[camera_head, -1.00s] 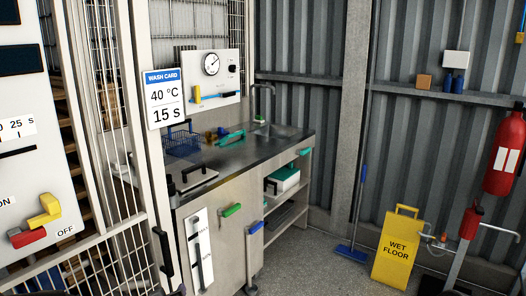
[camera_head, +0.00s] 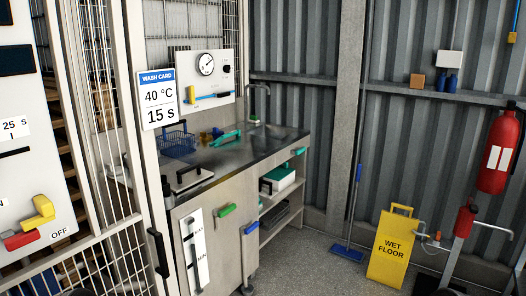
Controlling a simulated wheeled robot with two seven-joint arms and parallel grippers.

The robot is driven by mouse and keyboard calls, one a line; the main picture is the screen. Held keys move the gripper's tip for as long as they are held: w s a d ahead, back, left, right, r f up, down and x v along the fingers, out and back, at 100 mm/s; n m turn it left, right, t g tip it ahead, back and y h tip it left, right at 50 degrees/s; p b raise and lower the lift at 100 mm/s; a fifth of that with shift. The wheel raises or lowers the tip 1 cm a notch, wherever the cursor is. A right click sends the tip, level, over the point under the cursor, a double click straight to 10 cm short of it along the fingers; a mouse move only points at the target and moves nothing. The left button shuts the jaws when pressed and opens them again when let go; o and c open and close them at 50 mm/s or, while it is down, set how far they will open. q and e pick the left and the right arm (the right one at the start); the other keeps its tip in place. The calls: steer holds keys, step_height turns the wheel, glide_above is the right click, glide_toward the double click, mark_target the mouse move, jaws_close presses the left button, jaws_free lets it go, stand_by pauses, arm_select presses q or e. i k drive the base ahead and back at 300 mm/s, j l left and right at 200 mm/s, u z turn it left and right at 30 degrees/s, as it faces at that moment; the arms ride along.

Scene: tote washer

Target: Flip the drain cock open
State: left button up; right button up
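A steel wash bench (camera_head: 262,143) stands beyond a white mesh guard. No part is labelled as the drain cock. On the bench's front are a green lever or handle (camera_head: 226,210) and, right of it, a smaller blue one (camera_head: 249,228) at the top of a leg or pipe. I cannot tell which of these, if any, is the cock, or its open or shut position. Neither of my grippers is in view.
A mesh guard (camera_head: 112,120) with a black handle (camera_head: 158,253) stands between me and the bench's left part. A control panel (camera_head: 25,130) is at the far left. A yellow wet floor sign (camera_head: 391,247) and a red extinguisher (camera_head: 497,155) are at right. Grey floor before the bench is clear.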

mark_target(247, 231)
steer(key=u, duration=1.35)
steer(key=z, duration=1.3)
steer(key=i+l, duration=1.6)
steer(key=i, duration=0.2)
steer(key=i+l, duration=0.8)
steer(key=i+z, duration=0.05)
